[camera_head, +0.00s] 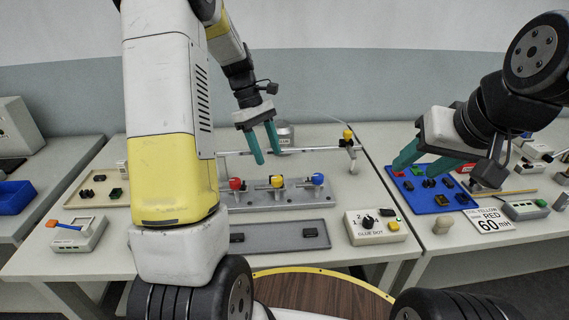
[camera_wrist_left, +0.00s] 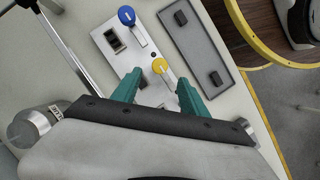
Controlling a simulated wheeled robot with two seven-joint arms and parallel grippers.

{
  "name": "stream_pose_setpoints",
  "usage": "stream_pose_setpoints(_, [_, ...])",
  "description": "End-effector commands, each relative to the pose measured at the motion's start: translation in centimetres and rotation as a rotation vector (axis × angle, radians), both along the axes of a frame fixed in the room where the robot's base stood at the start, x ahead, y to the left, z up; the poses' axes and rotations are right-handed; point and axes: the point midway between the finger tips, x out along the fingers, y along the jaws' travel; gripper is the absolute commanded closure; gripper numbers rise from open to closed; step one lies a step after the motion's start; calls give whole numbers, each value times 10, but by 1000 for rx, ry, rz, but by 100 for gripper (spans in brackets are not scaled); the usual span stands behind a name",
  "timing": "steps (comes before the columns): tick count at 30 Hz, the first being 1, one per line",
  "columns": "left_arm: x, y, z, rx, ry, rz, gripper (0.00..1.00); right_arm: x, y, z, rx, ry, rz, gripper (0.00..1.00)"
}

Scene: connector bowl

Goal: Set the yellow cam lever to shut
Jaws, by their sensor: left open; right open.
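The yellow cam lever (camera_head: 277,182) stands in the middle of a grey fixture plate (camera_head: 300,201), between a red-knobbed lever (camera_head: 236,184) and a blue-knobbed lever (camera_head: 318,179). My left gripper (camera_head: 269,158) is open and empty, pointing down above and just behind the yellow lever. In the left wrist view the yellow knob (camera_wrist_left: 158,65) appears between the open fingertips (camera_wrist_left: 158,79), with no clear contact. The lever's lower part is partly hidden; I cannot tell its setting. My right gripper (camera_head: 414,168) is open and empty over the blue board.
A horizontal metal bar (camera_head: 325,150) runs behind the levers. A grey tray (camera_head: 275,246) lies in front. A dial box (camera_head: 376,227) stands front right, and the blue board (camera_head: 432,200) holds several connectors on the right table. My left arm hides part of the table.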

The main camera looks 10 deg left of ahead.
Motion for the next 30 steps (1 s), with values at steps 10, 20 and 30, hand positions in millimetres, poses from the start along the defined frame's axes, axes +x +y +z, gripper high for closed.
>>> stream_pose_setpoints(10, [-7, -14, -41, -1, 13, 7, 48, 0, 0, 0, 0, 0, 0, 52])
stream_pose_setpoints(20, [-13, -25, -73, 0, 9, 8, 48, 0, 0, 0, 0, 0, 0, 52])
stream_pose_setpoints(30, [-13, -26, -74, 0, 8, 7, 62, 0, 0, 0, 0, 0, 0, 52])
